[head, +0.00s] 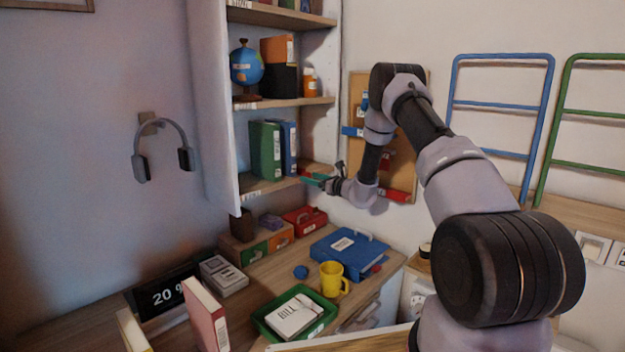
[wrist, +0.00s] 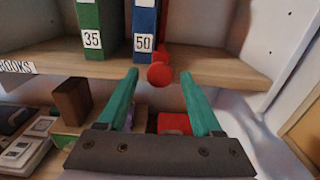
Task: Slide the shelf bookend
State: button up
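A red bookend with a round red knob (wrist: 159,76) shows in the wrist view on the wooden shelf (wrist: 220,70), at the right of the blue binder (wrist: 145,28). The knob stands out at the shelf's front edge. My gripper (wrist: 160,80) is open, its two teal fingers spread to either side of the knob with a gap on each side. In the head view my gripper (head: 314,179) is at the right front of the lower shelf (head: 270,185); I cannot make out the bookend there. A green binder (head: 265,150) stands left of the blue one.
Right of the bookend the shelf is bare up to the white side wall (wrist: 288,50). Below is a desk with a red box (head: 304,220), a blue binder (head: 349,248), a yellow mug (head: 331,278) and a green tray (head: 262,322). A corkboard (head: 398,165) hangs behind my arm.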

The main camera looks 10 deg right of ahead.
grip_shut()
dwell(1.2)
